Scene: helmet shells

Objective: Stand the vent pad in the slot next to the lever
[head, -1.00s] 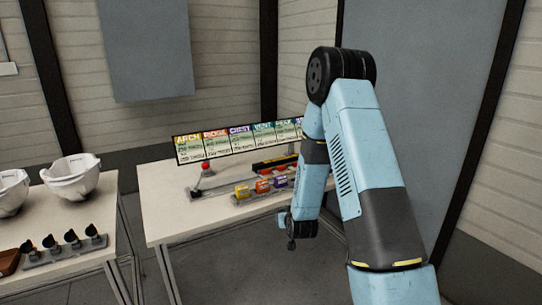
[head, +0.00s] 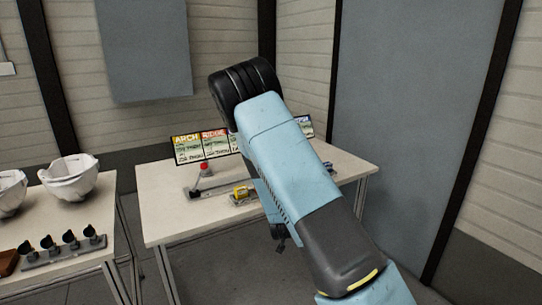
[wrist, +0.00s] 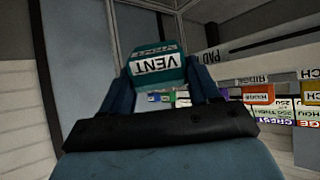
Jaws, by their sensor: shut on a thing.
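In the wrist view my gripper (wrist: 158,72) is shut on the vent pad (wrist: 157,64), a teal block with a white VENT label that appears upside down. The pad is held between both fingers, clear of any surface that I can make out. The lever (head: 204,169), with a red knob, stands on the grey fixture at the left of the far table. I cannot make out the slot beside it; my arm covers much of that area.
A yellow pad (head: 240,192) sits at the far table's (head: 165,215) front. In the wrist view, an orange RIDGE pad (wrist: 259,94) and other coloured pads show. A card strip (head: 187,148) stands at the back. White helmet shells (head: 70,180) and black clips (head: 68,240) are on the left table.

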